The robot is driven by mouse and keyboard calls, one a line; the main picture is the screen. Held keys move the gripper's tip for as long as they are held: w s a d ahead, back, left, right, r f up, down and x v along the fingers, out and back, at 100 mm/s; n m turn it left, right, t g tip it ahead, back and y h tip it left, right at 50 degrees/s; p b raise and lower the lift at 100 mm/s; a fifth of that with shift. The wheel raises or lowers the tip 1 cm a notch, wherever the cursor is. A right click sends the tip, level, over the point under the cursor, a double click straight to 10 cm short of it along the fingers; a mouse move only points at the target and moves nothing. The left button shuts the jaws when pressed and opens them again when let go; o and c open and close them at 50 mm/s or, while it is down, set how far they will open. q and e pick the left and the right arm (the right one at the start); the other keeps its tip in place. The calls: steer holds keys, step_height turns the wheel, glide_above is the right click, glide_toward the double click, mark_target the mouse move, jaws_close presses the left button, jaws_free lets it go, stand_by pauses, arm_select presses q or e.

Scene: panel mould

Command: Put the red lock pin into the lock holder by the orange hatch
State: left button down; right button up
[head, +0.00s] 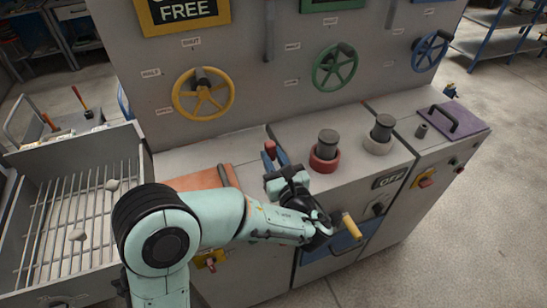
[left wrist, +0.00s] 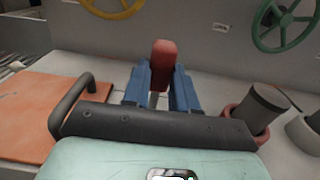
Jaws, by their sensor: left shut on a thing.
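The red lock pin (head: 270,149) stands roughly upright between the blue fingers of my left gripper (head: 277,160), above the light grey counter. In the left wrist view, my left gripper (left wrist: 158,82) is shut on the red lock pin (left wrist: 163,55), with its red head sticking up above the fingers and a thin grey part showing between them. The orange hatch (head: 200,178) lies flat on the counter left of the gripper. It also shows in the left wrist view (left wrist: 35,108), with a dark handle. I cannot make out the lock holder. My right gripper is not in view.
Dark cylinders in a red ring (head: 324,162) and a pale ring (head: 378,146) stand right of my gripper. A purple hatch (head: 465,117) lies further right. Yellow (head: 203,95), green (head: 334,66) and blue handwheels are on the upright panel behind. A barred tray (head: 75,220) is at left.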

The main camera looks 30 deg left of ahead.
arm_select(q)
steer(key=shift+f+b, duration=1.85)
steer(key=shift+f, duration=0.9)
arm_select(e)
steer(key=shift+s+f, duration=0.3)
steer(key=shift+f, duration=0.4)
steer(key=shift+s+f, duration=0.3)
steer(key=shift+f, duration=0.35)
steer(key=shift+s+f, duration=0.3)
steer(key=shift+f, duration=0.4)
arm_select(q)
steer(key=c, duration=0.8)
jaws_free()
steer(key=b+v, duration=0.1)
steer(key=v, duration=1.2)
steer(key=shift+s, duration=0.15)
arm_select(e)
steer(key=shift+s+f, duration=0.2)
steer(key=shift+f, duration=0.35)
arm_select(q)
steer(key=shift+d, duration=0.1)
